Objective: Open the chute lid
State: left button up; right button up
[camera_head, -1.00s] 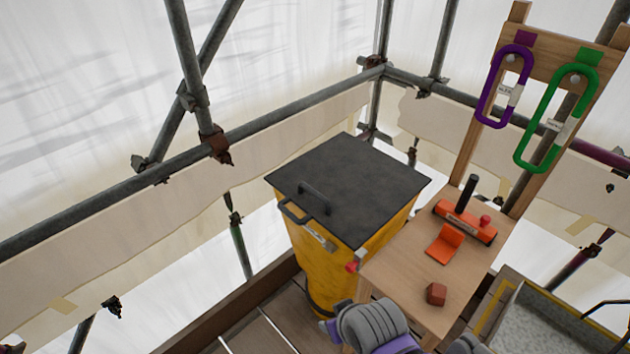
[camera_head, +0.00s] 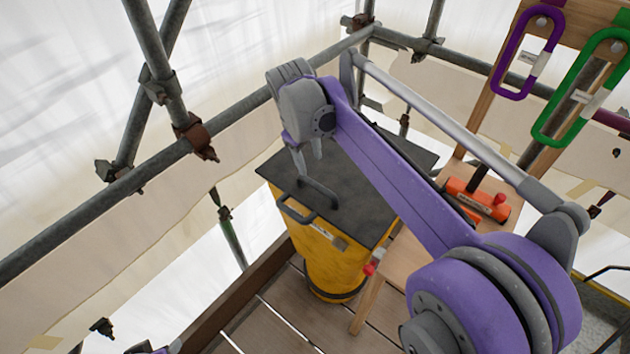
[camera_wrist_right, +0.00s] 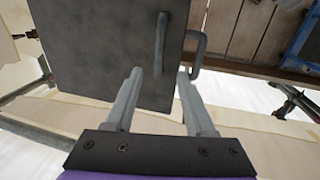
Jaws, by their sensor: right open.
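The chute lid (camera_head: 340,205) is a flat dark grey square plate lying shut on the yellow chute (camera_head: 325,268). A grey bar handle (camera_head: 318,193) stands on the lid near its front edge. My right gripper (camera_head: 308,160) is open above the lid, with its fingers pointing down at this handle. In the right wrist view, the handle (camera_wrist_right: 161,42) lies between and just beyond the open fingertips (camera_wrist_right: 158,76), apart from both. A second grey loop (camera_head: 296,211) sits at the chute's front rim.
A wooden table (camera_head: 402,255) stands right of the chute, partly hidden by my right arm, with an orange tool (camera_head: 478,198) on it. Purple (camera_head: 527,52) and green (camera_head: 585,90) carabiners hang at the right. Scaffold poles (camera_head: 160,95) stand behind the chute.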

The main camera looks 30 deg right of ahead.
aim_at(315, 184)
jog(key=f, duration=0.3)
jog(key=d+f, duration=0.1)
jog(key=f, duration=0.3)
jog(key=w+d+f, duration=0.1)
jog(key=f, duration=0.2)
jog(key=shift+f+b, duration=0.2)
jog(key=shift+b, duration=0.15)
grip_shut()
dwell(0.9)
